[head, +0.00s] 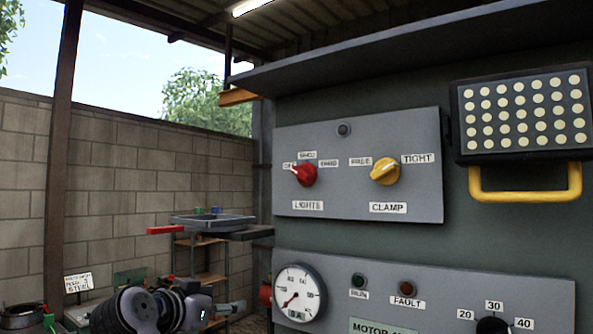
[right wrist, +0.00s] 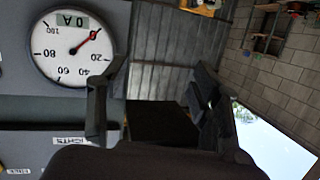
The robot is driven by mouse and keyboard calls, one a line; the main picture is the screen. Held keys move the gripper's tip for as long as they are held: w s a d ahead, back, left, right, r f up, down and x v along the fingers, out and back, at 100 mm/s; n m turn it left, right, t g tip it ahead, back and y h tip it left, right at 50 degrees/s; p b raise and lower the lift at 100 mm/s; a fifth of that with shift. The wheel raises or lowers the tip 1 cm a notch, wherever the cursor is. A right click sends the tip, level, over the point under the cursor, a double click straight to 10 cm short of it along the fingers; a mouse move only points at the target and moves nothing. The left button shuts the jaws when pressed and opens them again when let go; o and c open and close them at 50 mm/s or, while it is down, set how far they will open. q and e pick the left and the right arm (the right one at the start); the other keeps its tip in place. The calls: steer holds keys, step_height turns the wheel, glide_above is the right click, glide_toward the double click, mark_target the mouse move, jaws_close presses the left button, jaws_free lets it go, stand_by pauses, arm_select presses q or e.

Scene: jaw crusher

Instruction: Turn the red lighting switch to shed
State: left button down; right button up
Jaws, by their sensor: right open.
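The red lighting switch (head: 304,174) is a knob on the upper grey panel (head: 360,205), above a LIGHTS label. Its pointer is turned left, towards the label at its left. A label reading SHED (head: 308,155) sits above it and another is at its upper right. My right gripper (head: 222,308) is low and left of the panel in the head view, apart from the switch. In the right wrist view the right gripper (right wrist: 158,85) is open with nothing between its fingers. The red switch is not visible there. My left gripper is not in view.
A yellow CLAMP knob (head: 384,171) is right of the red switch. A round gauge (head: 299,293) and small lamps are on the lower panel. A lamp with a yellow handle (head: 525,190) juts out at right. A shelf with a tray (head: 213,222) stands behind at left.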

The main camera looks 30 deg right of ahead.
steer(key=s+a+r+m+h, duration=0.1)
steer(key=s+r+m, duration=0.15)
steer(key=r, duration=0.55)
steer(key=s+a+r+m+h, duration=0.15)
steer(key=s+r, duration=0.25)
steer(key=r, duration=0.4)
steer(key=m+g+h, duration=0.2)
steer(key=m, duration=0.2)
glide_toward(299, 173)
steer(key=p+x, duration=0.7)
steer(key=x, duration=0.2)
steer(key=shift+a+r+p, duration=0.1)
steer(key=shift+p, duration=0.3)
steer(key=shift+w+d, duration=0.15)
steer(key=shift+d, duration=0.2)
steer(key=shift+a, duration=0.1)
steer(key=shift+c, duration=0.2)
steer(key=c, duration=1.1)
